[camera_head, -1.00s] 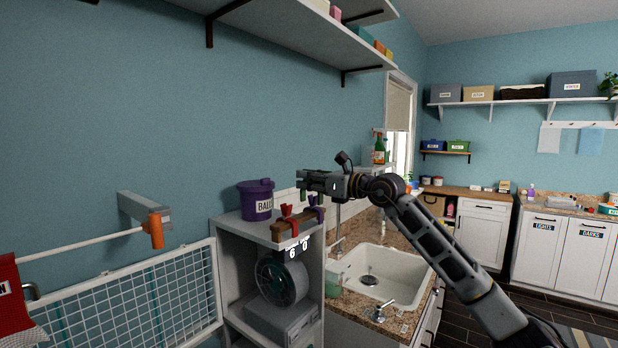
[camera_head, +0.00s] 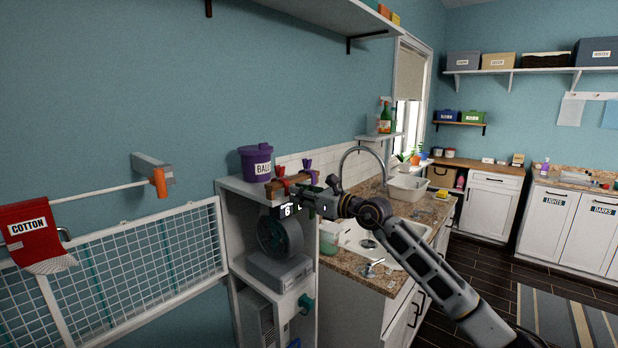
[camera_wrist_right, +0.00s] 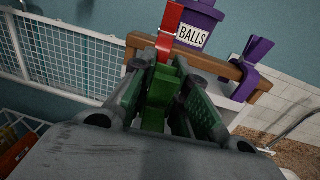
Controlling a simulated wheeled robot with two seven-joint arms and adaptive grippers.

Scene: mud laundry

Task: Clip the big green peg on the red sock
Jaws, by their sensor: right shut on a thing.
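The red sock (camera_head: 37,234), labelled COTTON, hangs from the white rail at the far left of the head view; its pale knitted end hangs lowest. My right gripper (camera_head: 310,197) is in front of the wooden bar, well to the right of the sock. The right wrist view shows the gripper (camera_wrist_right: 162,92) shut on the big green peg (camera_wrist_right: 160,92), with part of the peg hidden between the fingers. I cannot tell whether the peg touches the bar. My left gripper is not in view.
A wooden bar (camera_wrist_right: 220,68) carries a red peg (camera_wrist_right: 168,35) and a purple peg (camera_wrist_right: 255,58). The purple BALLS tub (camera_head: 256,163) stands behind it on a shelf unit. A white wire rack (camera_head: 130,265) and the rail's orange end (camera_head: 158,183) lie towards the sock.

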